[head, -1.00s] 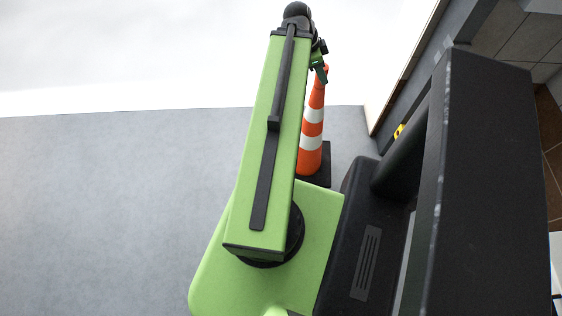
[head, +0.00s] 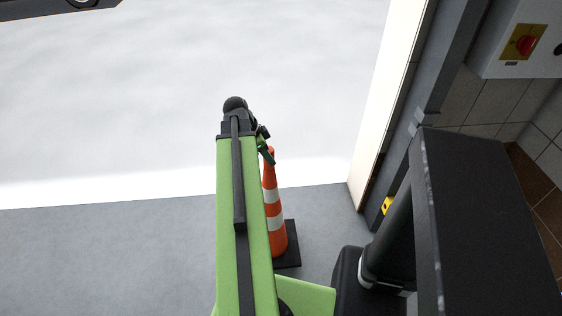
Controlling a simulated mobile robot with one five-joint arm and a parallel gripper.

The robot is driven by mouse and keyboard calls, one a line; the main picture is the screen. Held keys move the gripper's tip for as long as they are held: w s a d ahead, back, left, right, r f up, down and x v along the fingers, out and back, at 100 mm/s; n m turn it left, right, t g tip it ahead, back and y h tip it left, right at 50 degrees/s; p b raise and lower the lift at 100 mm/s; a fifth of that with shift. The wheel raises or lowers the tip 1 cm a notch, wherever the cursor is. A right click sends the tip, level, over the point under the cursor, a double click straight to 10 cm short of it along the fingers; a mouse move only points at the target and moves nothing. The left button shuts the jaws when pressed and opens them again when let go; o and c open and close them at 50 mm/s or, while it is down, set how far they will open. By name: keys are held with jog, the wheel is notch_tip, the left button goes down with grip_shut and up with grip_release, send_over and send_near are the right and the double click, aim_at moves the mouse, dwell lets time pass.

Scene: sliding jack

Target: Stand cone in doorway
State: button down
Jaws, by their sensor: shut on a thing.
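The orange cone (head: 276,232) with white bands and a black square base stands upright on the grey floor, just right of my arm. My gripper (head: 267,152) is at the cone's top and is shut on it. My arm hides the cone's left side and part of its base. I cannot tell whether the base touches the floor. The doorway (head: 150,190) shows as the bright white opening beyond the grey floor, with its edge running across behind the cone.
The doorway's right jamb (head: 372,150) rises right of the cone. A small yellow item (head: 387,205) sits low by it. A red switch on a yellow plate (head: 524,43) is on a box at upper right. The floor (head: 100,260) at left is clear.

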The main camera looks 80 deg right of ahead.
jog(key=w+f+b, duration=0.1)
jog(key=f, duration=0.1)
jog(key=f+b, duration=0.2)
jog(key=w+f+b, duration=0.1)
jog(key=f+b, duration=0.1)
jog(key=shift+w+d, duration=0.15)
jog(key=shift+w, duration=0.15)
jog(key=shift+r, duration=0.3)
jog(key=c, duration=0.9)
grip_release()
jog(key=shift+f, duration=0.1)
jog(key=p+v, duration=1.1)
jog(key=v, duration=0.1)
